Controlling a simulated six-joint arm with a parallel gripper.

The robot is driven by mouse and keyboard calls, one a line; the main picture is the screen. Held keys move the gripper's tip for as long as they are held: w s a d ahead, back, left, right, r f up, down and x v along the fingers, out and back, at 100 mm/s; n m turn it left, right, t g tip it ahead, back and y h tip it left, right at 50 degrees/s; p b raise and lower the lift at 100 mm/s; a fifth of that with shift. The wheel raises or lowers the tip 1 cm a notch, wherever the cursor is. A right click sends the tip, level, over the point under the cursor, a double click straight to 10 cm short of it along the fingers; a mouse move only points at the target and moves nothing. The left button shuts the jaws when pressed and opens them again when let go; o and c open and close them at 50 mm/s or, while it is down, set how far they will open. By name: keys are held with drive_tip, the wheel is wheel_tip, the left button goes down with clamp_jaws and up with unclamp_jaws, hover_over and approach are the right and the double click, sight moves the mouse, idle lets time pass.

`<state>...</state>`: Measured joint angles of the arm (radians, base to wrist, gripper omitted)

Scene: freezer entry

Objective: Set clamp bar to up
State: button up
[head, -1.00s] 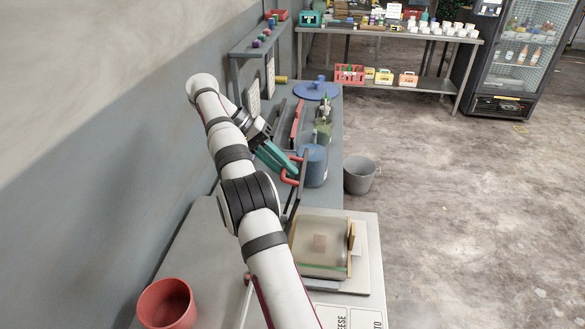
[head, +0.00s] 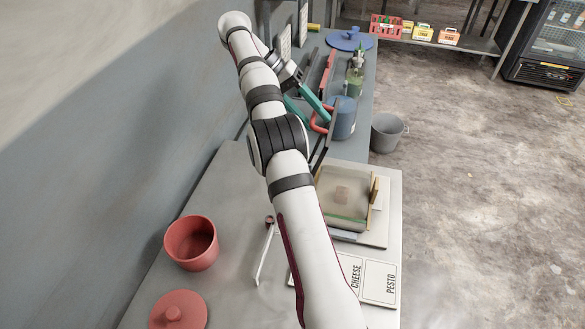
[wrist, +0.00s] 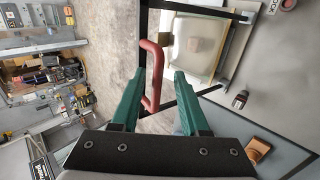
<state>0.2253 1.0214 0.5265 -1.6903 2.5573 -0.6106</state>
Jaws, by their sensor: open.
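The clamp bar is a dark frame (head: 325,148) with a red handle (head: 318,124). It stands raised at the far side of a clear-topped box (head: 342,197), not lying flat over it. In the wrist view the red handle (wrist: 153,78) lies between my open fingers, closer to the left one. My gripper (head: 322,113) has teal fingers, also seen in the wrist view (wrist: 159,76), spread apart around the handle and not closed on it. Part of the bar's lower end is hidden behind my arm in the head view.
A blue pot (head: 343,118) and a green bottle (head: 355,82) stand just behind the handle. A red pot (head: 191,243) and red lid (head: 178,312) are at the near left. A grey bucket (head: 388,132) stands on the floor. The wall runs along the left.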

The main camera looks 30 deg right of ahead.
drive_tip(key=s+d+f, duration=0.5)
drive_tip(key=s+d, duration=0.5)
drive_tip(key=s+d+f+t+y, duration=0.2)
drive_tip(key=s+d+f, duration=0.1)
drive_tip(key=f, duration=0.3)
drive_tip(key=s+d+f+t+y, duration=0.2)
drive_tip(key=s+f, duration=0.1)
drive_tip(key=f, duration=0.3)
drive_tip(key=v, duration=1.7)
drive_tip(key=a+r+n+t+y, duration=0.2)
drive_tip(key=a, duration=1.6)
drive_tip(key=s+a+f, duration=0.1)
drive_tip(key=s+a, duration=0.4)
drive_tip(key=a, duration=0.3)
drive_tip(key=s+a+f+n+y, duration=0.1)
drive_tip(key=s+a, duration=0.5)
drive_tip(key=a, duration=0.2)
drive_tip(key=shift+a+f, duration=0.35)
drive_tip(key=shift+f, duration=0.05)
drive_tip(key=shift+c, duration=0.3)
